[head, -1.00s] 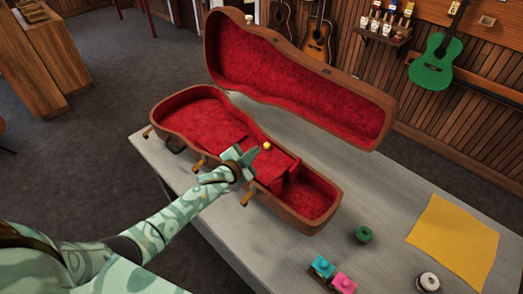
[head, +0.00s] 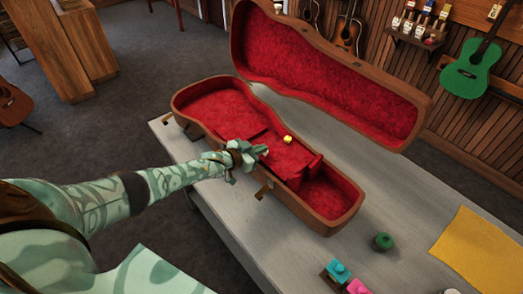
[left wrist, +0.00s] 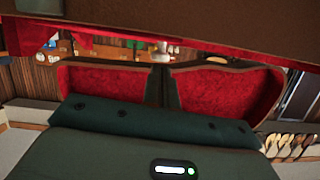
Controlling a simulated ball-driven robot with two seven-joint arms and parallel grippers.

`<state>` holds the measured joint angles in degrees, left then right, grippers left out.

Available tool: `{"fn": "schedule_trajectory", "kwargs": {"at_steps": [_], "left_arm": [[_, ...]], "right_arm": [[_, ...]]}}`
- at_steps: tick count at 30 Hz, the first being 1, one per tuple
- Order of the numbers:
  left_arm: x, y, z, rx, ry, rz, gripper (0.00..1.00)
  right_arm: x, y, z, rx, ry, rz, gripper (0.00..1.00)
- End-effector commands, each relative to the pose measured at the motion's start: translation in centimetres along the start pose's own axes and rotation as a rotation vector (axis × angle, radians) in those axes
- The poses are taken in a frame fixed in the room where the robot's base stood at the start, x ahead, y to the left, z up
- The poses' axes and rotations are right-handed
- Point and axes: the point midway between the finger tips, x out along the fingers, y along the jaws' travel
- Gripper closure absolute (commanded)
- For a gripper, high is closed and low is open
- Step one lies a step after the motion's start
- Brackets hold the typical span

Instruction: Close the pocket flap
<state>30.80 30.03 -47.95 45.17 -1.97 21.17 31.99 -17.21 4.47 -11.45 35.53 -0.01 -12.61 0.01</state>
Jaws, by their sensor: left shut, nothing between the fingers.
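The open ukulele case (head: 340,222) lies on the grey table, lined in red. A red pocket flap (head: 284,158) with a small yellow knob (head: 288,139) sits inside, toward the case's near right end; how far it stands open is hard to tell. My left gripper (head: 260,152) is shut and empty, over the near wall of the case, just left of the flap and knob. Contact with the flap cannot be made out. In the left wrist view, red lining (left wrist: 105,90) shows beyond my gripper's green housing. My right gripper is not in view.
The case's raised lid (head: 330,85) stands open behind. Brass latches (head: 264,190) stick out along the near side. A green round item (head: 382,242), a teal block (head: 338,270), a pink block (head: 357,286) and a yellow cloth (head: 475,250) are on the table at right.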

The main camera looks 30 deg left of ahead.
Motion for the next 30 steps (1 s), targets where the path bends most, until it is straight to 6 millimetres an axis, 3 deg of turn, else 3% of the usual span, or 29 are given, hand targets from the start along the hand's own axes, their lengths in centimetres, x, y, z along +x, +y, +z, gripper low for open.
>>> {"fn": "schedule_trajectory", "kwargs": {"at_steps": [20,25,30], "left_arm": [[-0.1,-0.1,0.4,0.002,-0.001,0.000,1.00],[-2.3,-0.1,0.2,0.000,-0.002,0.000,1.00],[-6.8,-0.1,0.1,0.002,-0.004,0.000,1.00]], "right_arm": [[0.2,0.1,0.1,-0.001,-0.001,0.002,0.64],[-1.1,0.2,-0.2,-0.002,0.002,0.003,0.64],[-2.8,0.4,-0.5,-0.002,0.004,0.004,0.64]]}}
